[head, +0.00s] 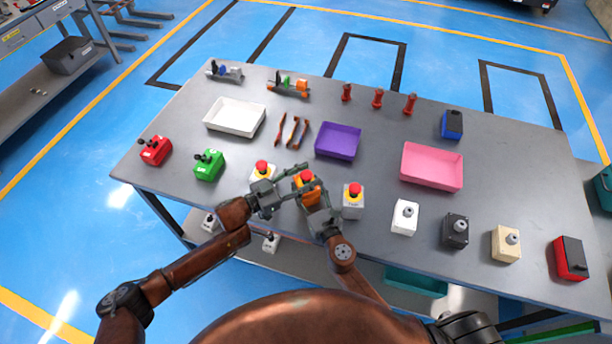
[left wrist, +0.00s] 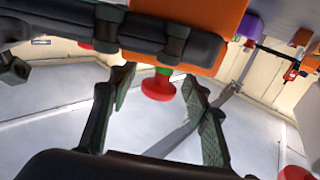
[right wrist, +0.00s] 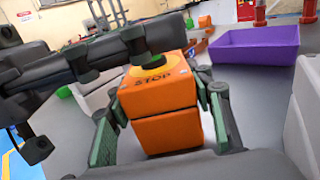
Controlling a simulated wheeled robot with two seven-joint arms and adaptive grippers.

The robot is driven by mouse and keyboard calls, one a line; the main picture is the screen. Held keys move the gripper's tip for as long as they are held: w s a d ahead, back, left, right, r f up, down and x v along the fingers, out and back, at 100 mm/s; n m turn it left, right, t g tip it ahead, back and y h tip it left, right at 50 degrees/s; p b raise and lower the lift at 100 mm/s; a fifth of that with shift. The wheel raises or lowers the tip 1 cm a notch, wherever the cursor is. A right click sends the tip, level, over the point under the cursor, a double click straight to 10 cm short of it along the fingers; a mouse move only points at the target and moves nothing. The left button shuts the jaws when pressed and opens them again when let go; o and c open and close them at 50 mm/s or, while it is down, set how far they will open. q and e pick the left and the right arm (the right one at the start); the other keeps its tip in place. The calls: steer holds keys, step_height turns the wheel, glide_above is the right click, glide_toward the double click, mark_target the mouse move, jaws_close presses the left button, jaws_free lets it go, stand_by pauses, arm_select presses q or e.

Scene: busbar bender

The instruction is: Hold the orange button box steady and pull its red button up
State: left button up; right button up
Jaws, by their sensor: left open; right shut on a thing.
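The orange button box (head: 311,194) stands near the front middle of the table, with its red button (head: 307,176) on top. My right gripper (right wrist: 166,122) has its fingers on either side of the box body, shut on it. The box's face reads STOP in the right wrist view. My left gripper (head: 299,174) is at the top of the box. In the left wrist view its open fingers (left wrist: 160,110) stand either side of the red button (left wrist: 158,88), with gaps. In the right wrist view the left gripper hides most of the button.
White boxes with red buttons stand close on both sides, one at the left (head: 263,172) and one at the right (head: 353,200). A purple tray (head: 338,141) lies behind, and a pink tray (head: 432,167) lies farther right. More boxes line the front right edge.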

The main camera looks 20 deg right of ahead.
arm_select(q)
steer(key=v, duration=1.2)
arm_select(e)
steer(key=o, duration=1.4)
